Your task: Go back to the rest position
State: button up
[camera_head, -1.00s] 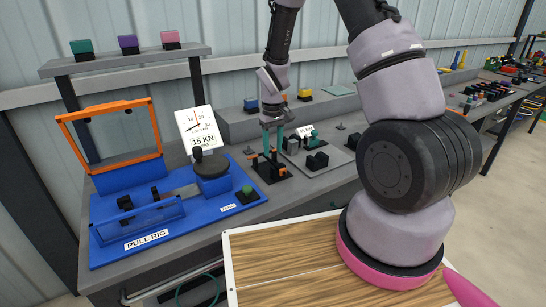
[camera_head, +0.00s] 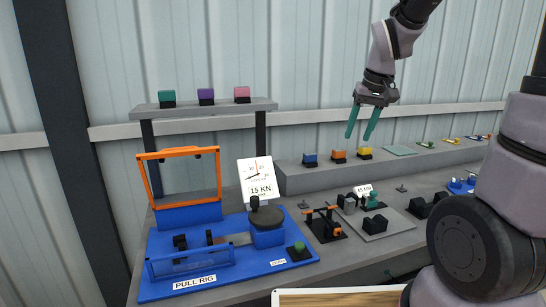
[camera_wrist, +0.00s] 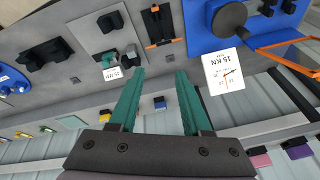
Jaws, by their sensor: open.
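My gripper (camera_head: 364,122) is raised above the back of the workbench in the head view, in front of the corrugated wall. Its two teal fingers point down and stand apart, with nothing between them. In the wrist view my gripper (camera_wrist: 160,85) also shows open and empty, with the bench below its fingers.
The blue pull rig (camera_head: 165,285) with its orange frame (camera_head: 179,153) and 15 KN sign (camera_head: 258,180) stands at left. A black-and-orange fixture (camera_head: 325,225) and a grey plate (camera_head: 375,234) lie to its right. A raised shelf (camera_head: 215,107) holds three coloured blocks.

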jog(key=s+d+r+m+t, duration=0.1)
jog(key=s+r+t, duration=0.1)
jog(key=s+r, duration=0.3)
jog(key=s+d+r+m+t, duration=0.1)
jog(key=s+r+m, duration=0.1)
jog(key=s+r, duration=0.3)
jog(key=shift+s+m+t+y, duration=0.3)
jog(key=shift+s+t, duration=0.1)
jog(key=shift+s, duration=1.8)
